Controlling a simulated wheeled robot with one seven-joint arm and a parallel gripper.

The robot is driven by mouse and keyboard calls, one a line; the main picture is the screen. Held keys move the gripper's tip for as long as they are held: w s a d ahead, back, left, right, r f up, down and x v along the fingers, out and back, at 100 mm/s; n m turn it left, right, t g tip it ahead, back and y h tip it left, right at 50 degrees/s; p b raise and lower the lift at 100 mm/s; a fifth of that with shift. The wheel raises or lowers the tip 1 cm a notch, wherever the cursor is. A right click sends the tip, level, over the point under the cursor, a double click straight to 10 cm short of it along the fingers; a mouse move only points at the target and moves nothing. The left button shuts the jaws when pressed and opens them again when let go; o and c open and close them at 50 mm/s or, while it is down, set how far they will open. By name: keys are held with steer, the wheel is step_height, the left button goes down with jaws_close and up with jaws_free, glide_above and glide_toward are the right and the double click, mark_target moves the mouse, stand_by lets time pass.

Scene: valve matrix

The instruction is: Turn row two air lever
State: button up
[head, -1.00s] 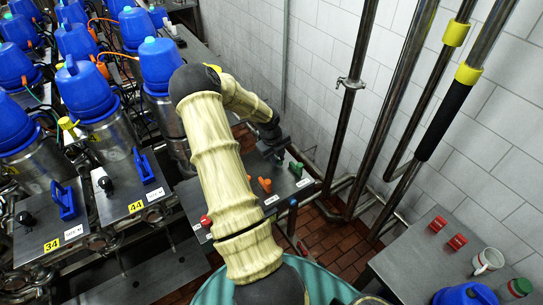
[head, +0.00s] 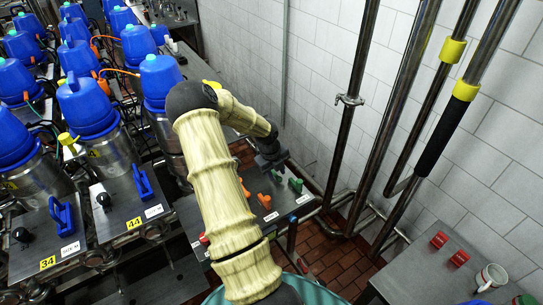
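A dark panel (head: 243,217) with small levers lies flat at the middle, left of the white tiled wall. It carries orange levers (head: 265,200), green levers (head: 295,184) and a red one (head: 204,239) partly behind my arm. White labels (head: 271,216) sit along its right side, too small to read, so I cannot tell which lever is the row two air lever. My gripper (head: 272,161) hangs over the panel's far end, close to the green levers. I cannot see contact with a lever, and its fingers are too dark and small to read.
Blue-topped steel units (head: 160,82) stand in rows at the left. Plates marked 44 (head: 134,223) and 34 (head: 47,263) carry blue handles. Dark vertical pipes (head: 352,100) run up the right wall. A grey table (head: 440,275) with red pieces and a mug (head: 491,276) is at lower right.

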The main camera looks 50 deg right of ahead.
steer(key=w+a+r+b, duration=0.1)
steer(key=a+r+b, duration=0.2)
steer(key=r, duration=1.3)
steer(key=shift+w, duration=0.15)
steer(key=w+a+f+n+t+y+b, duration=0.1)
steer(key=w+a+f+n, duration=0.15)
steer(key=a+n, duration=0.8)
steer(key=w+a+f+n+y+b, duration=0.1)
steer(key=a+f+n+b, duration=0.15)
steer(key=a+n, duration=0.85)
steer(key=s+a+n+t, duration=0.1)
steer(key=s+a+n, duration=0.1)
steer(key=a+n, duration=0.7)
steer(key=s+a+n+t, duration=0.1)
steer(key=s+a+n, duration=0.2)
steer(key=a+n, duration=0.6)
steer(key=shift+s+f+n+b, duration=0.15)
steer(key=shift+f+n+b, duration=0.15)
steer(key=shift+n+b, duration=0.05)
